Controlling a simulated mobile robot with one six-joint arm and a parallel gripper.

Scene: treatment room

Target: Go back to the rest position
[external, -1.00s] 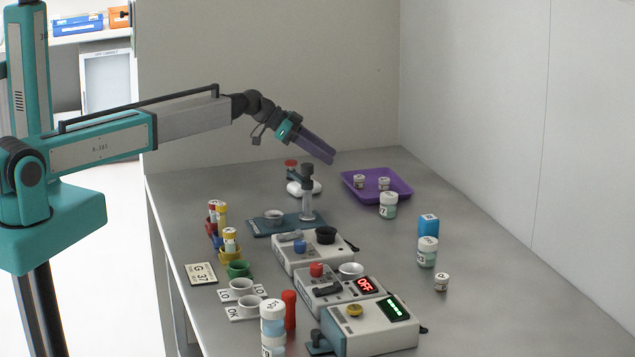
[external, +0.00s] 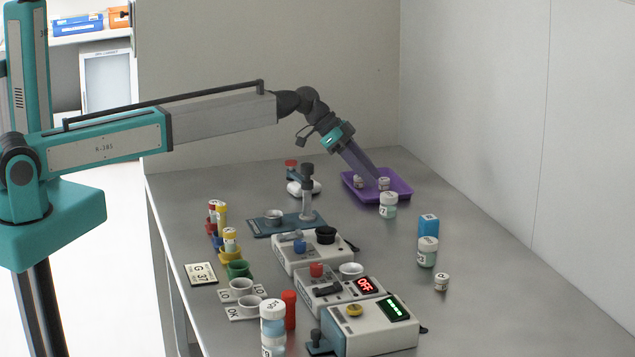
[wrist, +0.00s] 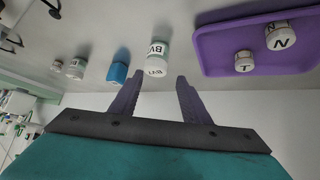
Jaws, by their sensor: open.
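My gripper (external: 373,180) is open and empty, angled down over the purple tray (external: 404,193) on the bench. In the wrist view, a white-capped jar marked BV (wrist: 157,52) shows between and beyond my gripper's fingertips (wrist: 157,80), apart from them. In the external view this jar (external: 388,206) stands just in front of the tray. Two small white-capped jars marked T (wrist: 244,62) and N (wrist: 281,37) stand in the tray, right of the fingers in the wrist view. My fingers partly cover the tray in the external view.
A blue box (external: 428,226), a jar (external: 427,252) and a small jar (external: 442,282) stand on the right. Several devices (external: 312,252) fill the middle. The back wall closes the far side; air above the bench is free.

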